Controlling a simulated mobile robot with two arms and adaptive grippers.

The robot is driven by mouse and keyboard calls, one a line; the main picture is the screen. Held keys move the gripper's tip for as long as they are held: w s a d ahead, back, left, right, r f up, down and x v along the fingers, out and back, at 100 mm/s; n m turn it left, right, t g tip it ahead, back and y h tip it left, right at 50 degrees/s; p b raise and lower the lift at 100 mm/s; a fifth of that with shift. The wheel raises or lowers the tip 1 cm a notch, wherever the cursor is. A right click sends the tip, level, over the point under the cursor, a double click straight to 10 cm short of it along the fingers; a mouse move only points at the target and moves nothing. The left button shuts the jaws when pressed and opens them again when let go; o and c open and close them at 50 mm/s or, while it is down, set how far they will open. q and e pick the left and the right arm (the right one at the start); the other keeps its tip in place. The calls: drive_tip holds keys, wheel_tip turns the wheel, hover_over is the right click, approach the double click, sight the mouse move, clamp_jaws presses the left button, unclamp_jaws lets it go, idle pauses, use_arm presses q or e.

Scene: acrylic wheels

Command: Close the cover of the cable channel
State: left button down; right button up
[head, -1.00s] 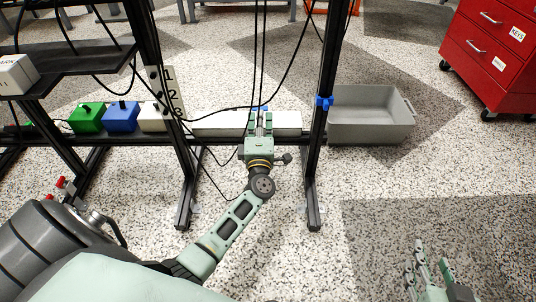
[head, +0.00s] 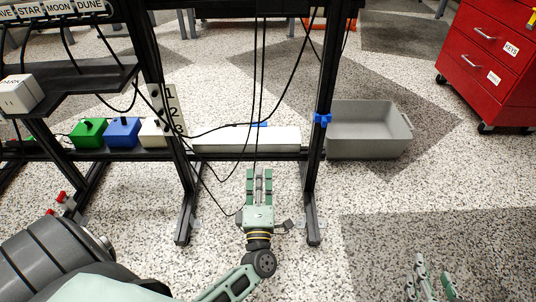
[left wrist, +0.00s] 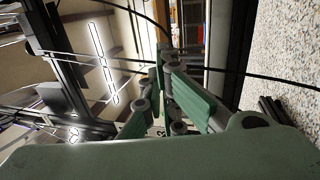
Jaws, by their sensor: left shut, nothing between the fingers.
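The cable channel (head: 225,143) is a long white box on the black rack's lower rail, between the two uprights in the head view. Its top looks flat and white, and I see no raised cover from here. My left gripper (head: 259,172) is in front of the channel, pointing at it, apart from it, with its fingers together and empty. Its green fingers also show in the left wrist view (left wrist: 165,66). My right gripper (head: 432,268) is at the bottom right, far from the channel, with its fingers apart and empty.
Black cables (head: 263,80) hang in front of the channel. Green (head: 88,134), blue (head: 122,133) and white boxes stand to its left. A grey bin (head: 365,147) is to the right of the rack, and a red cabinet (head: 492,62) stands farther right. The floor in front is clear.

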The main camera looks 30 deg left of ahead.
use_arm(q)
drive_tip(key=s+d+r+m+t+p, duration=0.1)
drive_tip(key=d+r+m+t, duration=0.1)
drive_tip(key=r, duration=0.8)
drive_tip(key=shift+d+m+t, duration=0.3)
drive_tip(key=shift+d+t, duration=0.1)
drive_tip(key=shift+d, duration=0.45)
